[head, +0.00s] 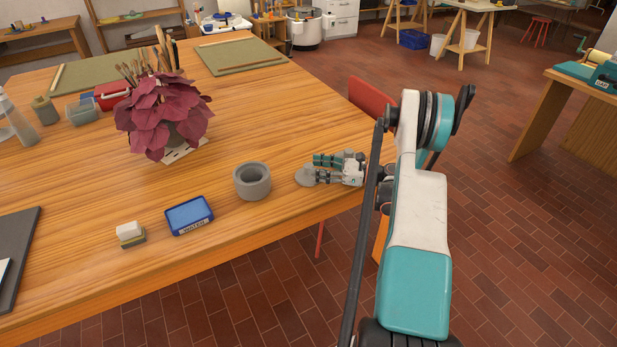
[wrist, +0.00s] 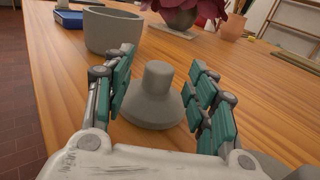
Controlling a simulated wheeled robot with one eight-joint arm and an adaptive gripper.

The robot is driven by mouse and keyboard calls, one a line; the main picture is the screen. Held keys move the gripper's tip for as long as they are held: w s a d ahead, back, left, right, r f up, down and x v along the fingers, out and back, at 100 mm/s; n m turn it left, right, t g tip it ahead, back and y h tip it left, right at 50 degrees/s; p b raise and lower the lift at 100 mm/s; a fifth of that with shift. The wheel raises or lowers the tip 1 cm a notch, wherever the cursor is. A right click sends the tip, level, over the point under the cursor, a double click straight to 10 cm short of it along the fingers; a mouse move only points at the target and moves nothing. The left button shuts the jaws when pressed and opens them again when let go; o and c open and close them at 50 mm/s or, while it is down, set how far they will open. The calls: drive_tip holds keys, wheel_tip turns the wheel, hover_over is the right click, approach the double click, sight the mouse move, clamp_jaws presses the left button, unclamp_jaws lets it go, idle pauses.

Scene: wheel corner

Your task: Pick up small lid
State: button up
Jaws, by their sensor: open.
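The small lid (wrist: 153,101) is grey, with a wide round base and a raised knob. It sits on the wooden table between the open fingers of my gripper (wrist: 163,100) in the wrist view. In the head view my gripper (head: 318,170) reaches in low from the right, at the table's right side. The lid (head: 302,177) shows there as a grey patch at the fingertips, partly hidden by them.
A grey round pot (head: 252,181) stands just left of the lid. A blue box (head: 189,215) and a sponge-like block (head: 130,234) lie farther left. A red-leaved plant (head: 165,115) stands behind. The table's front edge runs close by.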

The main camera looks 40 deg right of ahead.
sight(308, 165)
drive_tip(key=b+x, duration=0.1)
drive_tip(key=x, duration=0.2)
drive_tip(key=shift+w+a, duration=0.2)
drive_tip(key=shift+w, duration=0.15)
drive_tip(key=shift+c, duration=0.6)
drive_tip(key=c, duration=1.1)
